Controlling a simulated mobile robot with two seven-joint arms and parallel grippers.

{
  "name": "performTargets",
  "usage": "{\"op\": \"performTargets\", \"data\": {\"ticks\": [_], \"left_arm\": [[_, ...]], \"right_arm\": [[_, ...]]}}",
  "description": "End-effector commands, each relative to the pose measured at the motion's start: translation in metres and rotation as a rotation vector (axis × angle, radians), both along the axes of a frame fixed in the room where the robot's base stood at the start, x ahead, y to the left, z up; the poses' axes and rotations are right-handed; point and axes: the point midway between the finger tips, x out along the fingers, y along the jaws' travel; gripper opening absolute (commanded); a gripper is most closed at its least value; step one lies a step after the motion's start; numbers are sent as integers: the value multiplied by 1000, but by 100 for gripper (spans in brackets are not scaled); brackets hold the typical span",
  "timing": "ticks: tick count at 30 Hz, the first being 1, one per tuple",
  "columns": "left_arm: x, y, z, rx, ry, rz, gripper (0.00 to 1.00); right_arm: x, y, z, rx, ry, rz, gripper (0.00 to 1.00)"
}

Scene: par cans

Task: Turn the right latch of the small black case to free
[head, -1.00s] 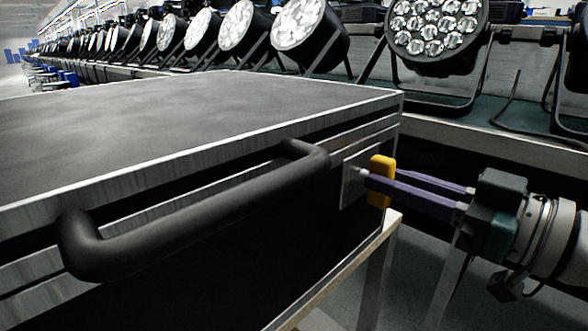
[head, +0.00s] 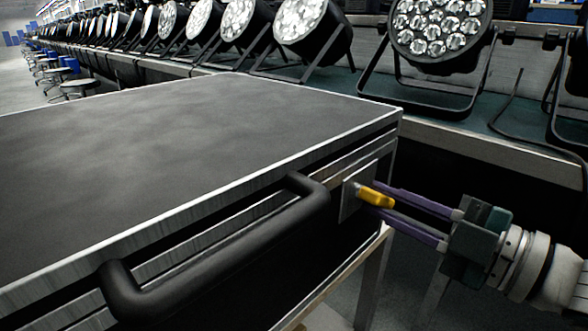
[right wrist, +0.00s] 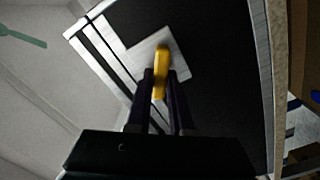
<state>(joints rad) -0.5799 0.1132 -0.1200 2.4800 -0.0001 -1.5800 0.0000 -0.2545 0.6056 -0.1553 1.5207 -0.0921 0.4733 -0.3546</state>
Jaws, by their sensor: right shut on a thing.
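The small black case (head: 180,140) has silver edges and a thick black handle (head: 230,245) on its front. Its yellow right latch (head: 377,197) sits on a silver plate (head: 350,192) near the front right corner. In the head view the latch lies near level, tilted a little down to the right. My right gripper (head: 385,202) comes in from the right, its purple fingers shut on the latch. In the right wrist view the latch (right wrist: 161,72) shows between the two dark fingertips (right wrist: 160,88), over the silver plate (right wrist: 180,55). My left gripper is in neither view.
The case stands on a pale-edged stand (head: 345,270). Behind it a long bench (head: 480,150) carries a row of par cans, the nearest (head: 438,30) at the back right. Stools (head: 80,85) stand at the far left.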

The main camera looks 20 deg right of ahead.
Motion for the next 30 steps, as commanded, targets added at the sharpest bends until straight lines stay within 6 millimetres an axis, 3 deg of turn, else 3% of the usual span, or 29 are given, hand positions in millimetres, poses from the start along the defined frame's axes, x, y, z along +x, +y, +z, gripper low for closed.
{"op": "performTargets", "data": {"ticks": [15, 30], "left_arm": [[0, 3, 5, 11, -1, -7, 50], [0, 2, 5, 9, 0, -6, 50]], "right_arm": [[0, 1, -3, -407, -170, 0, 0], [0, 1, -4, -567, -234, -1, 0]]}}
